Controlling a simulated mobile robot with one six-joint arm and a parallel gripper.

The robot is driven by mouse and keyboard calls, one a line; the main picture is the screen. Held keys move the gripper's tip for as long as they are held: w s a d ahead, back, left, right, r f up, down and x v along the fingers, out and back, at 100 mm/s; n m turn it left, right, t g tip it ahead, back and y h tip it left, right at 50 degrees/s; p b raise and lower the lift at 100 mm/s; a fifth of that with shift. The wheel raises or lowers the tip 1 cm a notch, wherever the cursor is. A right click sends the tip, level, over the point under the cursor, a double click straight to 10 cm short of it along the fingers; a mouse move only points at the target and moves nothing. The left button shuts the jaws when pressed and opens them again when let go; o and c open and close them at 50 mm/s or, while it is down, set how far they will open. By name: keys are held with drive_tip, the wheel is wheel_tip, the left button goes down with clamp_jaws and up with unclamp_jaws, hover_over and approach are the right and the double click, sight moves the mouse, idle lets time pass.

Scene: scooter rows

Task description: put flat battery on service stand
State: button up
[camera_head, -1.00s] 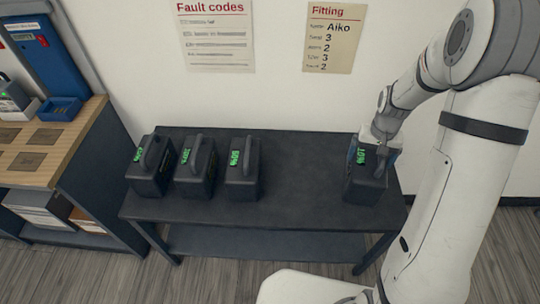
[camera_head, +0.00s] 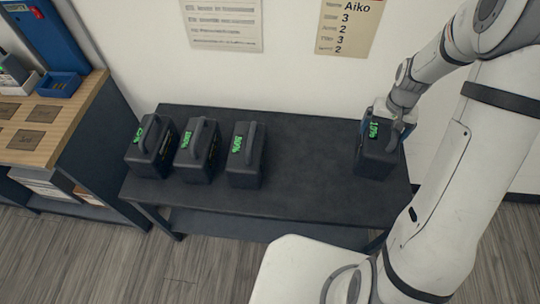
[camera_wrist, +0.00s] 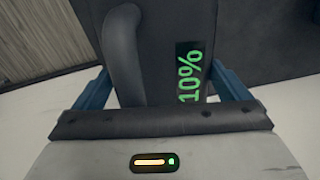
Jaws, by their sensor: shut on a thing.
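My gripper (camera_head: 388,118) is at the right end of the dark table, shut on a dark battery (camera_head: 377,158) with a grey handle. Its green display reads 10%. In the wrist view the blue fingers (camera_wrist: 163,90) sit on both sides of this battery (camera_wrist: 150,65), and its handle and display show between them. The battery is upright at the table's right end; I cannot tell whether its base touches the top. No thing in view is clearly marked as the service stand.
Three similar batteries stand on the left of the dark table (camera_head: 305,165): left (camera_head: 150,155), middle (camera_head: 196,158) and right (camera_head: 243,162). The table's middle is clear. A wooden bench (camera_head: 62,135) with dark square pads and a blue bin (camera_head: 58,86) stands at far left.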

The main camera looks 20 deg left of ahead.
drive_tip(key=shift+s+d+r+n+p, duration=0.15)
drive_tip(key=shift+s+r+n+p, duration=0.4)
drive_tip(key=shift+r+p, duration=0.35)
drive_tip(key=shift+s+n+p, duration=0.35)
drive_tip(key=shift+s+p, duration=0.1)
drive_tip(key=shift+f+p, duration=0.35)
drive_tip(key=shift+f, duration=4.85)
drive_tip(key=o, duration=1.6)
drive_tip(key=shift+o, duration=0.4)
drive_tip(key=shift+s, duration=0.1)
